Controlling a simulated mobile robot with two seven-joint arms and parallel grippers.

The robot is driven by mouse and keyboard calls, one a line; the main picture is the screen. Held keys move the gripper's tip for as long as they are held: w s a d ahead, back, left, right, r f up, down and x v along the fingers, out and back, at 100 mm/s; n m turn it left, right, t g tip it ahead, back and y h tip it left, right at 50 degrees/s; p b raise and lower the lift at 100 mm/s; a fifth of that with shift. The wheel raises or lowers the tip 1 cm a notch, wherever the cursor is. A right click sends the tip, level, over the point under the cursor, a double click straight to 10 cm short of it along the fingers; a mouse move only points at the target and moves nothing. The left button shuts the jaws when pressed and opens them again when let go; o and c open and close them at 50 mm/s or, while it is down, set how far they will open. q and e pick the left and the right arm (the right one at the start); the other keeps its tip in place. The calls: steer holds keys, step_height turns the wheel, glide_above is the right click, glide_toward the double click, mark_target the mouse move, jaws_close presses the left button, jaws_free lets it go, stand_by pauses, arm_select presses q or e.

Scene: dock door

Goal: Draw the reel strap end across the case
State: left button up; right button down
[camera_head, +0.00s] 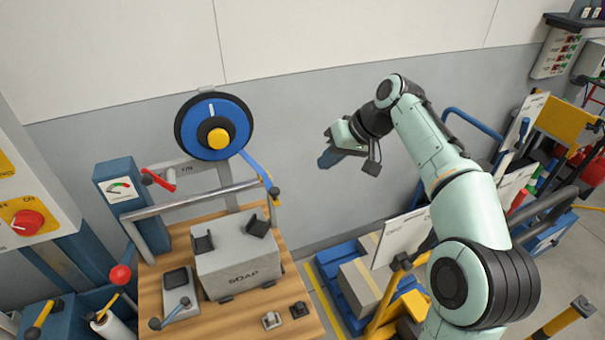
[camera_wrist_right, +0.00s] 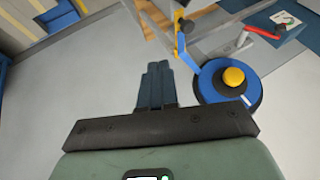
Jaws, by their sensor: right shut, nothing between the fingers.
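The reel (camera_head: 230,108) is a blue disc with a black rim and yellow hub, mounted above the bench's back; it also shows in the wrist view (camera_wrist_right: 246,91). Its blue strap (camera_head: 252,163) runs down right to a strap end (camera_head: 273,189) with yellow and dark parts, by the rail's right end. That end also shows in the wrist view (camera_wrist_right: 181,36). The grey case (camera_head: 238,268), marked SOAP, sits on the bench with two dark brackets on top. My right gripper (camera_head: 328,160) is shut and empty, right of the reel and apart from the strap; its fingers (camera_wrist_right: 157,72) point ahead. My left gripper is out of view.
A metal rail (camera_head: 190,199) crosses behind the case. A red-handled lever (camera_head: 160,180) and a blue gauge box (camera_head: 120,188) stand left. Small dark and grey clips (camera_head: 299,309) lie at the bench front. A blue pallet with cartons (camera_head: 362,282) stands right of the bench.

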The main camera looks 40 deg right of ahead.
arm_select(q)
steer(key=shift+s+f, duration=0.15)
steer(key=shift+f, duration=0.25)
arm_select(e)
steer(key=w+a+f, duration=0.5)
steer(key=w+f, duration=0.1)
steer(key=f, duration=0.2)
steer(key=shift+w+a+f, duration=0.25)
steer(key=shift+w+a, duration=0.15)
